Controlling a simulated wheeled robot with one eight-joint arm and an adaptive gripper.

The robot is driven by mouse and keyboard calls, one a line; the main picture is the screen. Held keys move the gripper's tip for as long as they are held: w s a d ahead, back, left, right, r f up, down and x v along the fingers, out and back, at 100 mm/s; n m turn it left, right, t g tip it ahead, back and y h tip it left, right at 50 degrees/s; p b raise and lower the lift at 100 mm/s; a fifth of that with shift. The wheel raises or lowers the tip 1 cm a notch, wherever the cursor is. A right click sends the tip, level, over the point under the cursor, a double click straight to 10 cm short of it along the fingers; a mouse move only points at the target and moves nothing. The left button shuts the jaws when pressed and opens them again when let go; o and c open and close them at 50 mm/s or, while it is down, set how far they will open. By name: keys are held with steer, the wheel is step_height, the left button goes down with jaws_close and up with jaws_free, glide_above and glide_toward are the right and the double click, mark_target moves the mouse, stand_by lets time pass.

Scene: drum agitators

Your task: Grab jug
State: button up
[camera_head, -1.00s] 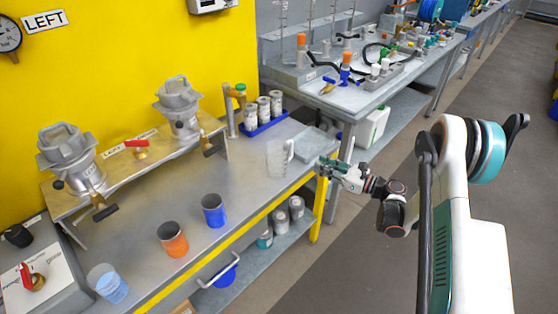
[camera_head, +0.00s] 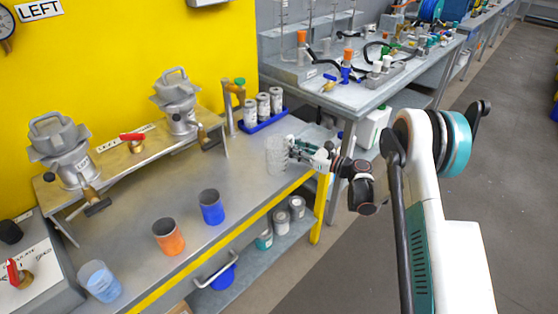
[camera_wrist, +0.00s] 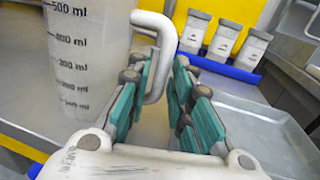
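The jug (camera_head: 276,157) is a clear measuring jug standing upright on the grey bench near its right end. In the wrist view the jug (camera_wrist: 88,60) shows printed ml marks, and its pale handle (camera_wrist: 158,55) is on its right side. My gripper (camera_head: 293,149) is at the handle side of the jug. In the wrist view my gripper (camera_wrist: 162,78) has its green fingers apart, with the handle's vertical part between them. I see no clear grip on the handle. The far side of the jug is hidden.
A blue tray (camera_head: 268,124) with several labelled jars stands behind the jug. A flat grey tray (camera_wrist: 255,125) lies to the right. Blue (camera_head: 211,207) and orange (camera_head: 168,237) cups stand on the front left of the bench, which has a yellow front edge.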

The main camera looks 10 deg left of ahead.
steer(key=shift+w+a, duration=0.3)
steer(key=shift+a, duration=0.25)
steer(key=shift+c, duration=0.5)
jaws_close()
steer(key=shift+r, duration=0.1)
